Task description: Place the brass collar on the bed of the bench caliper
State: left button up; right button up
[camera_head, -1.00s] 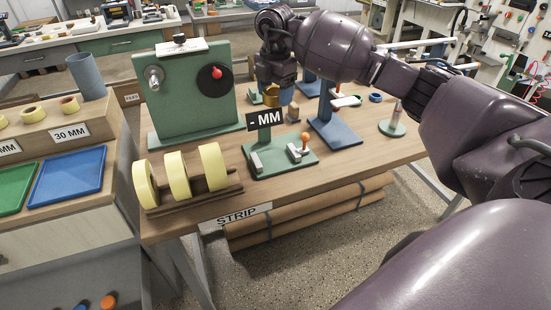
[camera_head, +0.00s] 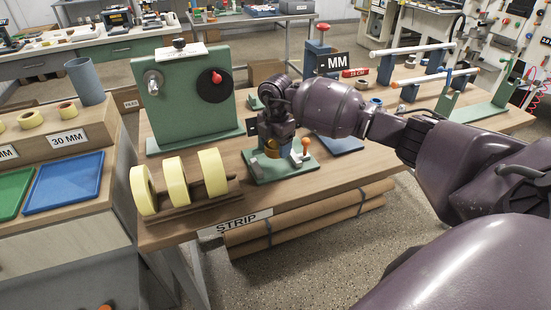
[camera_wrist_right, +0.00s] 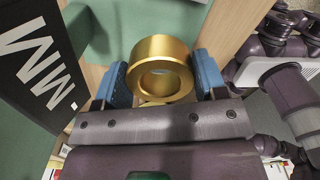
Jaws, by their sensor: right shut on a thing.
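The brass collar (camera_head: 271,153) is a short gold ring, held between the blue finger pads of my right gripper (camera_head: 273,150). In the right wrist view the collar (camera_wrist_right: 160,50) sits between the two pads of the gripper (camera_wrist_right: 163,80), its hole showing. The bench caliper (camera_head: 258,175) has a green base and an orange-knobbed lever (camera_head: 305,146). My right gripper is low over the caliper and hides much of its bed and sign. I cannot tell whether the collar touches the bed. My left gripper is not in view.
A green panel stand (camera_head: 190,100) with a red knob stands behind left. Yellow tape rolls (camera_head: 174,181) sit on a rack at the left front. The caliper's dark MM sign (camera_wrist_right: 35,62) is close beside the gripper. A blue base (camera_head: 340,144) lies just right.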

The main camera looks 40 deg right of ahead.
aim_at(276, 166)
notch_tip(276, 166, down, 4)
jog(key=shift+f, duration=0.2)
jog(key=shift+f+b, duration=0.3)
jog(key=shift+f, duration=0.2)
jog(key=o, duration=1.1)
